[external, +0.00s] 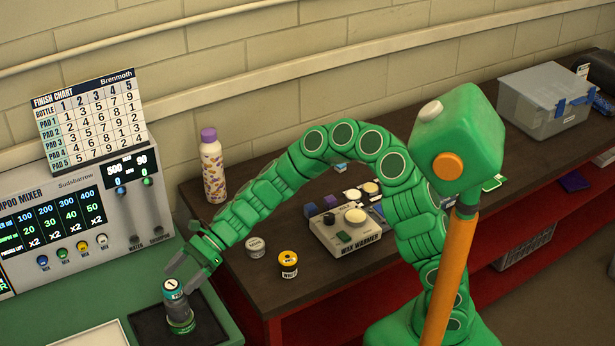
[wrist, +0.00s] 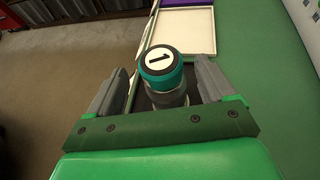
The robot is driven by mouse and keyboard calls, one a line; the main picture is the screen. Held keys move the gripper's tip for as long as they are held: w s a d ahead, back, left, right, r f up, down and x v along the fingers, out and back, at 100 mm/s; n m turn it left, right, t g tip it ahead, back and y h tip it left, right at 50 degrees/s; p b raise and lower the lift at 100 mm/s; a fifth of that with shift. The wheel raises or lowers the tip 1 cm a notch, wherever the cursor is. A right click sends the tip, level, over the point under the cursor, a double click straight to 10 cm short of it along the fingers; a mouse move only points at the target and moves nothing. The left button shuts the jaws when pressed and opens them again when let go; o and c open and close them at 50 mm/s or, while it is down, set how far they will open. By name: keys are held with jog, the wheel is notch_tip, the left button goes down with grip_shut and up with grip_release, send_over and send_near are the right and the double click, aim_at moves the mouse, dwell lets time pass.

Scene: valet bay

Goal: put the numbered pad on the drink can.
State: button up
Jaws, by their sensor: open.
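The numbered pad (external: 174,294) is a short teal cylinder with a white top marked 1. It is directly over the drink can (external: 180,322), a silver and green can on a dark tray, and appears to rest on its top. In the wrist view the pad (wrist: 160,77) covers most of the can (wrist: 167,99), of which only a silver part shows. My gripper (external: 184,278) is open around the pad. In the wrist view its two grey fingers (wrist: 155,84) stand on either side, with visible gaps to the pad.
The dark tray (external: 207,334) lies on a green counter beside a white tray (external: 92,338). The mixer (external: 60,225) stands at the left.

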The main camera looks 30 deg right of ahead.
jog(key=v, duration=1)
